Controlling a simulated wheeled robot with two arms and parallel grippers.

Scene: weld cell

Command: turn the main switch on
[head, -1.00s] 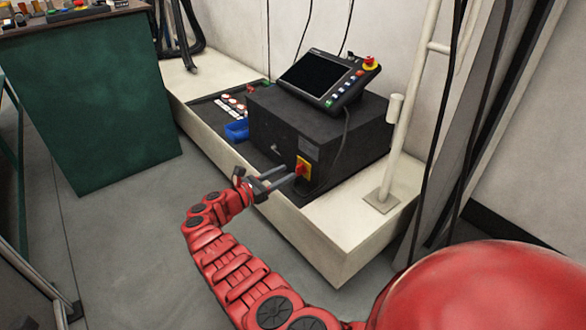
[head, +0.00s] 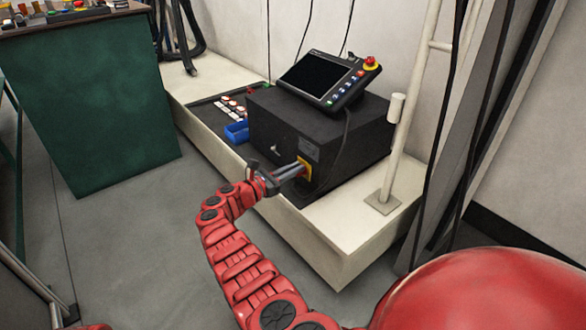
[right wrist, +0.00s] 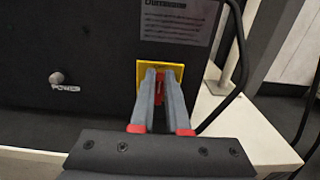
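The main switch is a red knob (right wrist: 160,86) on a yellow plate (right wrist: 178,73), low on the front of a black control box (head: 335,130). In the head view the yellow plate (head: 306,168) shows just beyond my right fingertips, and the knob is hidden. My right gripper (head: 296,170) reaches it from the front left. In the right wrist view my right gripper (right wrist: 160,74) has its two grey fingers close together, one on each side of the knob, apparently shut on it. My left gripper is out of view.
A tablet-like panel (head: 318,78) with a red emergency button (head: 371,63) sits on the box. A blue bin (head: 237,132) stands to its left. A white post (head: 390,150) rises on the right. A green cabinet (head: 100,100) stands at the left.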

